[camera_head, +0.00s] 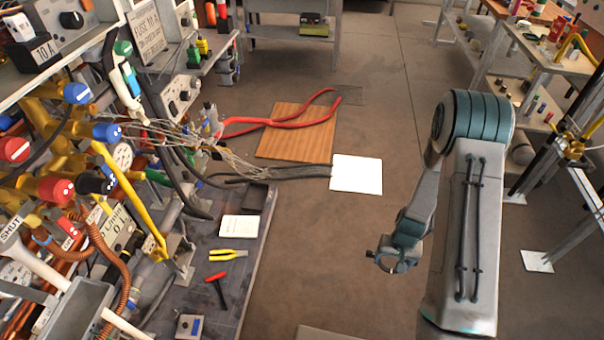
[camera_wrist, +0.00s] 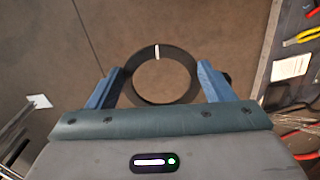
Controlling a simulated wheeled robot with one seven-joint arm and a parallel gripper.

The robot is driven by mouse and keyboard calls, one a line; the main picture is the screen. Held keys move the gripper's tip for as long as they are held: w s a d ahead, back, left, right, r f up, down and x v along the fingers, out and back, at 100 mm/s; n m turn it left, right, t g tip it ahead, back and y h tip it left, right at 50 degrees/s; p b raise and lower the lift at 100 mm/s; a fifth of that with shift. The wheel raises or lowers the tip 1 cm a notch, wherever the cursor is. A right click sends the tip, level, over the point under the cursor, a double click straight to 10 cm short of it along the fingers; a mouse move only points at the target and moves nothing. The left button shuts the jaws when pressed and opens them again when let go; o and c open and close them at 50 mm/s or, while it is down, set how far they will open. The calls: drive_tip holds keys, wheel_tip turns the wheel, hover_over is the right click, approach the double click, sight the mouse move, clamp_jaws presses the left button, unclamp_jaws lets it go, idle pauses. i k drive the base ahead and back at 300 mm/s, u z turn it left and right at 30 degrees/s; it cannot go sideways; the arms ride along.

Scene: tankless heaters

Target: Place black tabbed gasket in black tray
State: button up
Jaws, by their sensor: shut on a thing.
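The black gasket (camera_wrist: 160,99) is a flat ring with a pale mark on its far edge. My gripper (camera_wrist: 160,82) is shut on it, with blue fingers against its left and right sides in the wrist view. In the head view my gripper (camera_head: 387,262) hangs over open floor at right of centre, where the ring is small and dark. A small black tray-like box (camera_head: 257,197) sits near the far right corner of the dark low bench at left, well apart from my gripper. Its inside is too dark to make out.
The low bench (camera_head: 262,255) holds a white card (camera_head: 240,228), yellow pliers (camera_head: 228,255) and a red-handled tool (camera_head: 216,279). Valves and pipes crowd the left. A wooden board (camera_head: 290,140) and a white plate (camera_head: 356,175) lie on the floor. Floor between arm and bench is clear.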

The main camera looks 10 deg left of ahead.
sight(255, 199)
drive_tip(key=z, duration=0.15)
drive_tip(key=i, duration=1.35)
drive_tip(key=u, duration=0.5)
drive_tip(key=i, duration=1.15)
drive_tip(key=u, duration=1.3)
drive_tip(key=i, duration=0.5)
drive_tip(key=u, duration=0.35)
